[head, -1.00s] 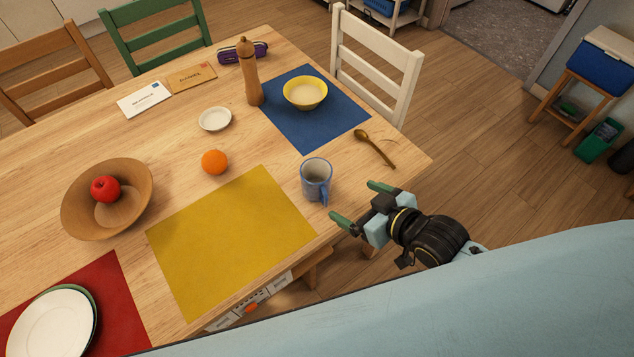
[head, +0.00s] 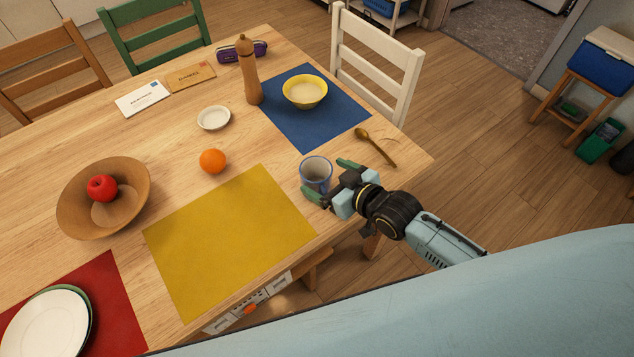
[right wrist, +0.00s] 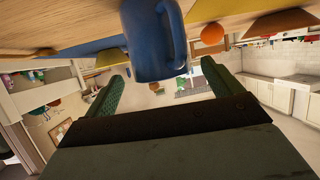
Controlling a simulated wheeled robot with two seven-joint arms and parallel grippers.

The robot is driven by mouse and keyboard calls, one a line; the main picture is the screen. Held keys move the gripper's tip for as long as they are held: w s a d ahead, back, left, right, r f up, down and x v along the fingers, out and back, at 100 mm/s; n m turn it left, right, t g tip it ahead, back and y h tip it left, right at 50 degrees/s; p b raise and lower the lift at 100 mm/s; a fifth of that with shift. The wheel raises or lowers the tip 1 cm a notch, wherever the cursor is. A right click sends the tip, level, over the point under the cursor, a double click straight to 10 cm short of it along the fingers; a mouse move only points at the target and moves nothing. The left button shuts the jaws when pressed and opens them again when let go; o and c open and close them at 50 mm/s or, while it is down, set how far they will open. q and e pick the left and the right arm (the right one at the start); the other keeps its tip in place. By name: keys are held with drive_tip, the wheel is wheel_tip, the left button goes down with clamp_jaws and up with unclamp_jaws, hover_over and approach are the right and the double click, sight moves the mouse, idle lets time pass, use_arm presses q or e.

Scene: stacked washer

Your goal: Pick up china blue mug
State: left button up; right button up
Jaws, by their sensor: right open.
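The china blue mug (head: 316,172) stands upright on the wooden table near its right front edge, between the yellow and blue placemats. My right gripper (head: 329,180) is open, with its green fingertips at the near right side of the mug. In the head view the gripper partly hides the mug's lower part and handle. In the right wrist view the mug (right wrist: 153,40) appears ahead, between the lines of the two open fingers (right wrist: 118,85), with its handle to the right. Nothing is held. My left gripper is not in view.
A wooden spoon (head: 376,148) lies right of the mug. The yellow placemat (head: 230,240) is left of it and the blue placemat (head: 318,128) with a yellow bowl (head: 305,91) is behind. An orange (head: 212,161) and a wooden bowl (head: 75,215) sit further left. A white chair (head: 375,65) stands behind.

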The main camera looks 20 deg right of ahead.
sight(307, 167)
drive_tip(key=x, duration=0.4)
drive_tip(key=shift+b, duration=0.3)
drive_tip(key=shift+s, duration=0.1)
drive_tip(key=c, duration=1.2)
drive_tip(key=shift+r, duration=0.1)
drive_tip(key=shift+c, duration=0.2)
